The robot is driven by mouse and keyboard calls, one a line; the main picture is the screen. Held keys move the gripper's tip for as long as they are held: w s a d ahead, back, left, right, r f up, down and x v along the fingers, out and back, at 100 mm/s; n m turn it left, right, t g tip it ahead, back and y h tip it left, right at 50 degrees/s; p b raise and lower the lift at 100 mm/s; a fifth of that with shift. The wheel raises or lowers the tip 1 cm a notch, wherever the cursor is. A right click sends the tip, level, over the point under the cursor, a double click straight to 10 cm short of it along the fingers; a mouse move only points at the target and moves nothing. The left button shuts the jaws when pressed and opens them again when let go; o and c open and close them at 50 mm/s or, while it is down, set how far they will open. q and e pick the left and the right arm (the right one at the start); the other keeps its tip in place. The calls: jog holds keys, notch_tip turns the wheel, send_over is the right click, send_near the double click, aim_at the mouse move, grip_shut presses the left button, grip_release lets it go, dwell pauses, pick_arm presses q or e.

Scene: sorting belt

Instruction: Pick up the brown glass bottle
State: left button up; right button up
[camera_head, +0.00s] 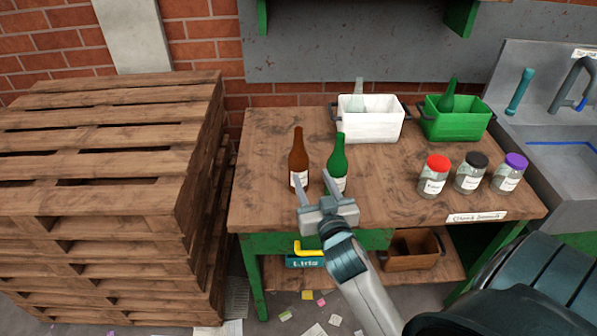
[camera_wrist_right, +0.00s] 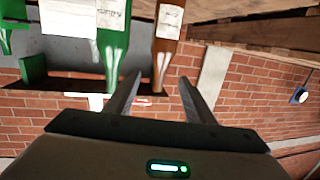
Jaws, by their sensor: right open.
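The brown glass bottle (camera_head: 298,150) stands upright on the wooden table, with a white label low on its body. A green bottle (camera_head: 338,158) stands just to its right. My right gripper (camera_head: 312,178) is open, on the near side of the two bottles, and partly covers their lower parts. In the right wrist view, which is upside down, the brown bottle (camera_wrist_right: 167,52) has its neck lined up between the two open fingers (camera_wrist_right: 160,77). The green bottle (camera_wrist_right: 113,48) is beside it to the left there. I cannot tell how far the fingers are from the brown bottle. My left gripper is not in view.
A white crate (camera_head: 386,130) and a green crate (camera_head: 455,127) with bottles stand at the table's back. Jars with red (camera_head: 434,180), black (camera_head: 470,173) and purple (camera_head: 509,173) lids are at the right. Stacked pallets (camera_head: 100,190) stand left of the table.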

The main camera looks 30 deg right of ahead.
aim_at(301, 149)
jog(key=shift+w+d+r, duration=0.1)
jog(key=shift+d+r, duration=0.05)
jog(key=shift+r, duration=0.4)
jog(key=p+x, duration=0.1)
jog(key=x, duration=0.4)
jog(key=p+x, duration=0.2)
jog(key=x, duration=0.4)
jog(key=shift+w+r, duration=0.2)
jog(key=shift+w, duration=0.05)
jog(key=shift+w+d+f, duration=0.1)
jog(key=shift+w+d, duration=0.1)
jog(key=shift+w, duration=0.15)
jog(key=shift+p, duration=0.3)
jog(key=shift+w+d+p, duration=0.1)
jog(key=shift+w+p, duration=0.2)
jog(key=shift+w, duration=0.15)
jog(key=p+x, duration=0.1)
jog(key=x, duration=0.2)
jog(key=shift+w+r, duration=0.3)
jog(key=shift+w, duration=0.05)
jog(key=shift+w+f+p, duration=0.15)
jog(key=shift+w+p, duration=0.15)
